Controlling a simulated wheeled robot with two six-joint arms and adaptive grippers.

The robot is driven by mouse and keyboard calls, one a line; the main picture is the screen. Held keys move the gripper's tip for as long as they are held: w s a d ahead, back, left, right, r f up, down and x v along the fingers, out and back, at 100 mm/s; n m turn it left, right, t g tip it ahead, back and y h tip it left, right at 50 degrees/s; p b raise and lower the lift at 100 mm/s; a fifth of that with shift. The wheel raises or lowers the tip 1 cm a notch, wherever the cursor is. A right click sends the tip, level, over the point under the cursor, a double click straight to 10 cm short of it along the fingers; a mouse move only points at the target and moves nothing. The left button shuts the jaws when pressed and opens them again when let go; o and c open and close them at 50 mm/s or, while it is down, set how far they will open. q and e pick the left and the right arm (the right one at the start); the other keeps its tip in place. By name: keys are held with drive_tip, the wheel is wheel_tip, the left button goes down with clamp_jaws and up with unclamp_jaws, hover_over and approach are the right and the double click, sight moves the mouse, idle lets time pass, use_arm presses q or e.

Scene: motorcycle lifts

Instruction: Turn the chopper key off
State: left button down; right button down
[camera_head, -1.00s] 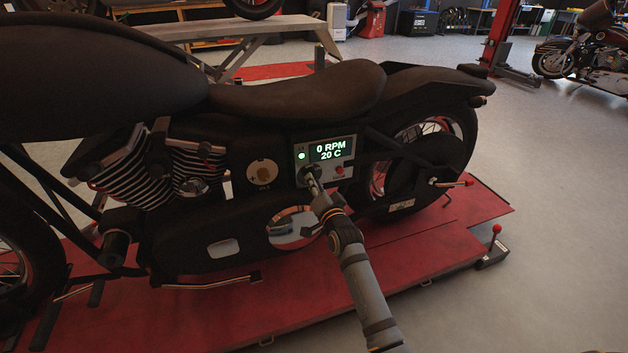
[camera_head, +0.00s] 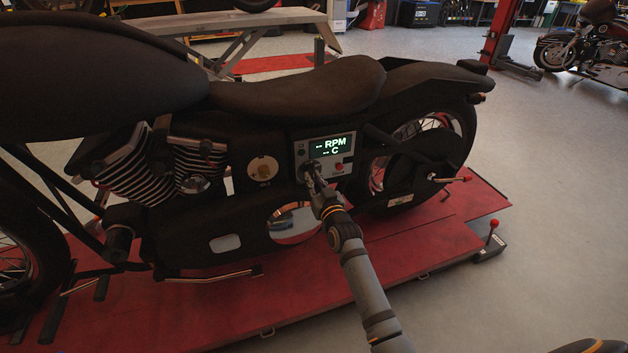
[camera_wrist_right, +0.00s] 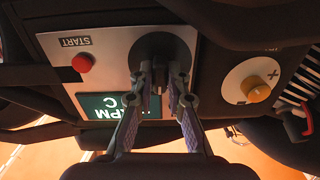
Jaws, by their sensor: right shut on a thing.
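The black chopper (camera_head: 290,92) stands side-on. Its grey control panel (camera_head: 352,139) carries a display (camera_head: 331,147) reading "-- RPM" and "-- C". The small lamp (camera_head: 301,152) on the panel is dark. My right gripper (camera_head: 308,168) is at the panel's lower left corner. In the right wrist view, my right gripper (camera_wrist_right: 160,78) is shut at the round black key switch (camera_wrist_right: 158,48). The key itself is mostly hidden between the fingers.
A red START button (camera_wrist_right: 81,63) sits beside the switch on the panel. A round dial with a yellow knob (camera_wrist_right: 256,88) is on the other side. The chopper stands on a red lift (camera_head: 420,258).

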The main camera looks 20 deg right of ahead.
drive_tip(key=shift+n, duration=0.4)
drive_tip(key=c, duration=1.3)
unclamp_jaws()
drive_tip(key=s, duration=1.2)
drive_tip(key=shift+d, duration=0.2)
